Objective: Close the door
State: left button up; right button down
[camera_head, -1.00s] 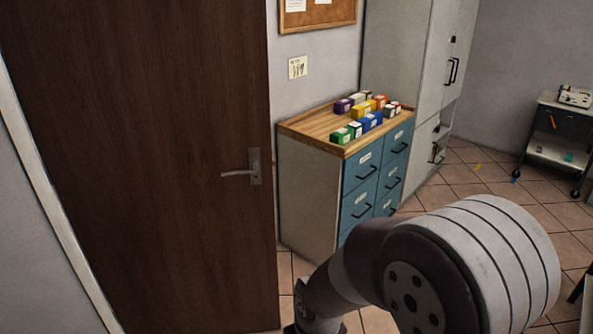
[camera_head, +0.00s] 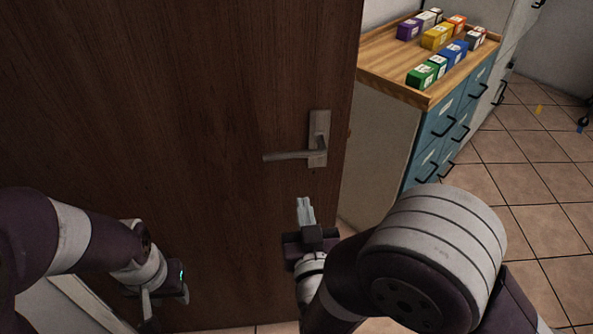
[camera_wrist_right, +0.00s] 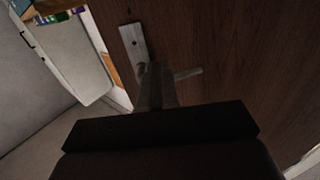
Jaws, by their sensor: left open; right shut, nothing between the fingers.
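The dark brown wooden door (camera_head: 180,90) fills the left and middle of the head view. It stands open, with its free edge in front of the cabinet. Its metal lever handle (camera_head: 292,155) sits near that edge and points left. My right gripper (camera_head: 305,207) is shut and empty, below the handle in the picture. In the right wrist view the shut fingers (camera_wrist_right: 155,85) overlap the handle plate (camera_wrist_right: 133,42); whether they touch it I cannot tell. My left gripper (camera_head: 165,295) is low at the left in front of the door; its fingers are partly hidden.
A cabinet with a wooden top (camera_head: 395,75) and blue drawers (camera_head: 437,130) stands right of the door edge. Several coloured boxes (camera_head: 437,37) lie on it. A white frame strip (camera_head: 85,305) shows at lower left.

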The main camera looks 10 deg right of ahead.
jog(key=w, duration=1.1)
jog(key=shift+w, duration=0.4)
